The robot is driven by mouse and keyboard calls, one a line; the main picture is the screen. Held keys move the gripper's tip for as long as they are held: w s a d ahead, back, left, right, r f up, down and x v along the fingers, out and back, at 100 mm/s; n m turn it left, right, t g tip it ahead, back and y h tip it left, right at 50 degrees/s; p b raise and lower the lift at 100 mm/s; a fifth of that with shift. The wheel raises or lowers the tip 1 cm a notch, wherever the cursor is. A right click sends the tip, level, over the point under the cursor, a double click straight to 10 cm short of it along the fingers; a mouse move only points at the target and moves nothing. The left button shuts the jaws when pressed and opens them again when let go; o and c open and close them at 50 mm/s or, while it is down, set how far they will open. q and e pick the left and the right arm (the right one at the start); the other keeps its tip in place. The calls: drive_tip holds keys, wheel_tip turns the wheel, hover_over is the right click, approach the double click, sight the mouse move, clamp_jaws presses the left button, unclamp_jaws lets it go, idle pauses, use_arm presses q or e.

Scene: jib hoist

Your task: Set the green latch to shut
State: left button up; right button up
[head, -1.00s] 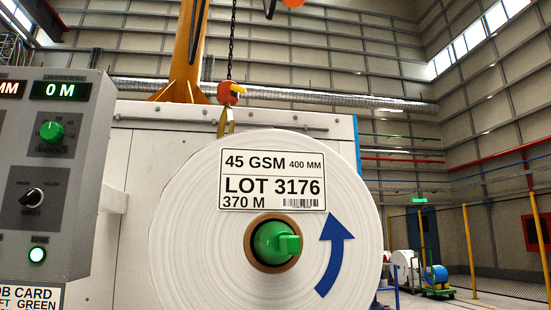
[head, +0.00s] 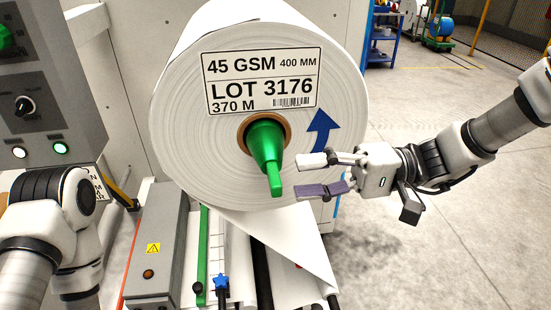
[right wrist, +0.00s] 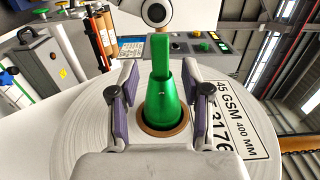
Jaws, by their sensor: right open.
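The green latch (head: 265,145) sticks out of the brown core of the white paper roll (head: 180,130). It has a tapered body and a flat tab, which points down and toward me in the head view. My right gripper (head: 312,175) is open, its fingertips just right of the tab and apart from it. In the right wrist view, the latch (right wrist: 162,95) stands between the two open fingers (right wrist: 160,92), with nothing held. My left arm shows at the lower left of the head view; its gripper is out of view.
A blue curved arrow (head: 321,129) is on the roll face beside a lot label (head: 262,80). A grey control panel (head: 50,90) stands at the left. Below are a grey box (head: 153,245) and a green bar (head: 203,250). The floor at right is clear.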

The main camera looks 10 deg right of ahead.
sight(276, 181)
drive_tip(key=a+p, duration=0.2)
drive_tip(key=a, duration=0.4)
drive_tip(key=shift+s, duration=0.15)
drive_tip(key=shift+d, duration=0.3)
clamp_jaws()
